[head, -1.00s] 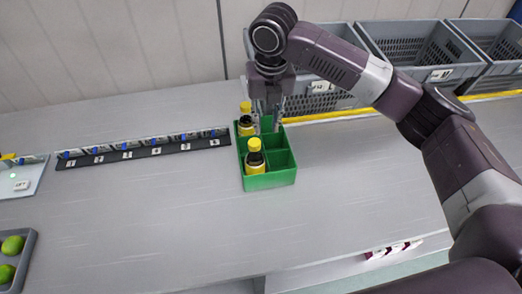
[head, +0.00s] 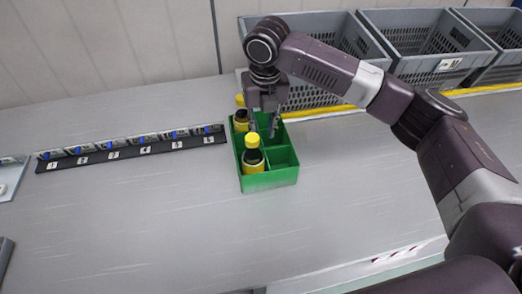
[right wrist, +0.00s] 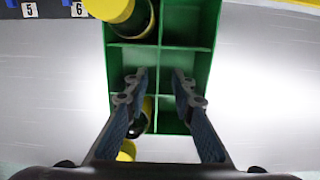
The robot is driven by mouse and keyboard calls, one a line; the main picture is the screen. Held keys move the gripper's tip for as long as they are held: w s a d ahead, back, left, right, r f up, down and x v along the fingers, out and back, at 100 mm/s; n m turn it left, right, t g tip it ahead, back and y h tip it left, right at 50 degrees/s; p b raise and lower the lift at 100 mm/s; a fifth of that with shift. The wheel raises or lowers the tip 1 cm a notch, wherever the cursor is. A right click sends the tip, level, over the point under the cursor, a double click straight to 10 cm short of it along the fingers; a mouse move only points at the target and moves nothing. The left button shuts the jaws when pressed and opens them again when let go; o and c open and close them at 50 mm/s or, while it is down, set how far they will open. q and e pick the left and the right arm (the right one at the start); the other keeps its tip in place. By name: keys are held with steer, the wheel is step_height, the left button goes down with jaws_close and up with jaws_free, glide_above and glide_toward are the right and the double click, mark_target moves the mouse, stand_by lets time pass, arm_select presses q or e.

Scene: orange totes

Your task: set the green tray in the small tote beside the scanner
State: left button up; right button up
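The green tray (head: 270,181) stands upright on the grey bench in the head view. It is divided into compartments, and two yellow-capped dark bottles (head: 253,157) stand in its left side. My right gripper (head: 263,130) reaches down from above at the tray's far part. In the right wrist view my right gripper (right wrist: 159,78) has its fingers apart, one on each side of the tray's long middle divider. I cannot tell whether they touch it. The tray (right wrist: 180,60) and parts of both bottles show there. I cannot make out the scanner or the small tote for certain. My left gripper is not in view.
A dark rail (head: 135,152) with numbered slots lies left of the tray. Grey mesh totes (head: 425,77) stand along the back right, behind a yellow strip (head: 318,112). A light-grey plate (head: 10,180) is cut off at the left edge. The bench front is clear.

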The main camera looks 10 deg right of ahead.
mark_target(261, 140)
steer(key=f, duration=0.1)
steer(key=f+p, duration=0.1)
steer(key=f, duration=0.3)
steer(key=shift+w+a, duration=0.15)
steer(key=shift+w, duration=0.15)
steer(key=shift+c, duration=0.4)
jaws_close()
steer(key=shift+r, duration=0.1)
